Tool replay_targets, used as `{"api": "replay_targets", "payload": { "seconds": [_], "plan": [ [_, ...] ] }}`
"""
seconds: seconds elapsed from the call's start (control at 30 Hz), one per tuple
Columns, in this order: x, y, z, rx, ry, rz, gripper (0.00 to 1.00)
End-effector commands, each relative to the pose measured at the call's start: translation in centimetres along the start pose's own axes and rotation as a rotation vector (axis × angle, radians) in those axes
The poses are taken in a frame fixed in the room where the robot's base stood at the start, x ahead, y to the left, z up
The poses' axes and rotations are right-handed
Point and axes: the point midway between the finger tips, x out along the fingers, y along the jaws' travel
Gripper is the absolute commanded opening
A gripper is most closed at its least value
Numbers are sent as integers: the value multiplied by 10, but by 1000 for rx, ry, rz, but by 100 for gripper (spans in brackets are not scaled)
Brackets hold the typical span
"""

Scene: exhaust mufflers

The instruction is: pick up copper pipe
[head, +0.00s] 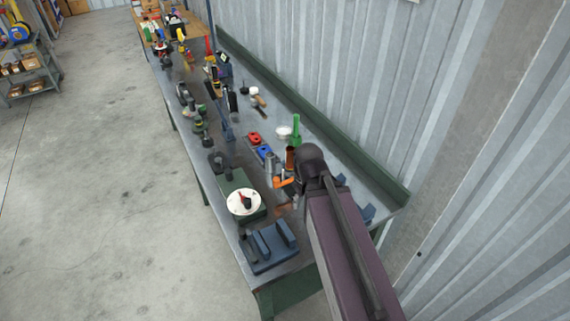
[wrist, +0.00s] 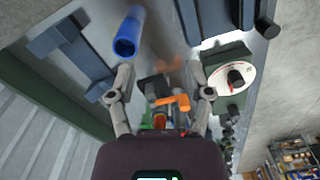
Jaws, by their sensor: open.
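The copper pipe (head: 290,158) stands upright on the bench in the head view, just left of my dark wrist joint. In the wrist view, a copper-brown upright piece (wrist: 160,120) that looks like the same pipe shows low in the middle, partly hidden by my gripper's body. My gripper (wrist: 162,72) is open and empty, its two fingers spread either side of the middle. The pipe lies toward the gripper's body in that picture, and I cannot tell its depth. In the head view my arm mostly hides the gripper.
An orange part (head: 283,183) lies close to the pipe, and a grey cylinder (head: 271,165) stands to its left. A green upright piece (head: 296,130) is behind. A blue tube (wrist: 127,38) is near the left finger. A white disc (head: 243,202) and dark-blue block (head: 268,247) are nearer.

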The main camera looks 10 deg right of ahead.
Motion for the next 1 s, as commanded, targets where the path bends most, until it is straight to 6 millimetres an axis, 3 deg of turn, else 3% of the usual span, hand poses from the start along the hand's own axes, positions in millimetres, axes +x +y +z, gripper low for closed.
{"api": "replay_targets", "payload": {
  "seconds": [0.17, 0.27, 0.47, 0.77, 1.0],
  "plan": [
    [6, 0, -7, 26, 5, 29, 93],
    [15, 22, -17, 65, 14, 75, 93],
    [37, 22, -51, 218, 76, 234, 93],
    [62, 1, -123, 525, 349, 506, 93],
    [65, -37, -179, 737, 685, 617, 93]
  ]
}}
